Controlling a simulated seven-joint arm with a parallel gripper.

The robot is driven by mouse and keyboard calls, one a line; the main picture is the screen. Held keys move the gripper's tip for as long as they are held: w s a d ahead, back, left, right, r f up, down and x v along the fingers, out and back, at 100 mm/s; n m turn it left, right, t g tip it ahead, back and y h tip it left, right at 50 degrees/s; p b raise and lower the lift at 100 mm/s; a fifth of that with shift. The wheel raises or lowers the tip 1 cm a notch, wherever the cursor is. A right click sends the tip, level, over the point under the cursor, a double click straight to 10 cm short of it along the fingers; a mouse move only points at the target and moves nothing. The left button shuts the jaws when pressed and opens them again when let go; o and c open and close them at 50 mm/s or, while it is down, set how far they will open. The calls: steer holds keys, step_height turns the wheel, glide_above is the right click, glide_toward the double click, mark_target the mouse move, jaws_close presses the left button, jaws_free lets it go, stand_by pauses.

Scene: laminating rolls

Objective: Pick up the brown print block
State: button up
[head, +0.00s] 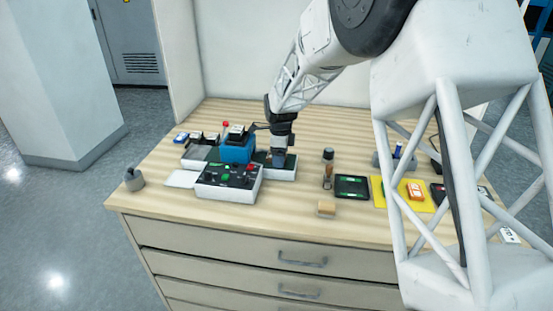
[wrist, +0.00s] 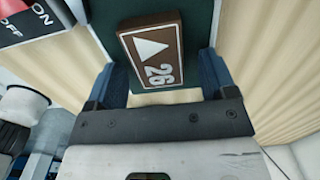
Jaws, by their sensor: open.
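The brown print block (wrist: 153,50) has a white border, a white triangle and the number 26 on its top face. In the wrist view it lies on a dark green surface (wrist: 198,20). My gripper (wrist: 163,72) is open, with one blue finger to the left of the block and one to the right. Small gaps seem to show beside the block, so the fingers do not appear to press on it. In the head view my gripper (head: 279,158) is low over the right end of a dark green-topped base (head: 285,172); I cannot make out the block there.
A control box (head: 229,183) with coloured buttons stands just left and in front of my gripper, and a blue machine part (head: 237,150) is to its left.

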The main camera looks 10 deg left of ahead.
steer(key=shift+c, duration=0.2)
steer(key=c, duration=1)
steer(key=shift+o, duration=0.2)
steer(key=shift+r, duration=0.1)
steer(key=shift+r, duration=0.75)
step_height(320, 180, up, 2)
steer(key=shift+r, duration=0.1)
steer(key=s+d, duration=0.3)
steer(key=s, duration=0.4)
steer(key=s+d+r, duration=0.1)
steer(key=s+d, duration=0.2)
steer(key=s, duration=0.4)
steer(key=shift+s, duration=0.4)
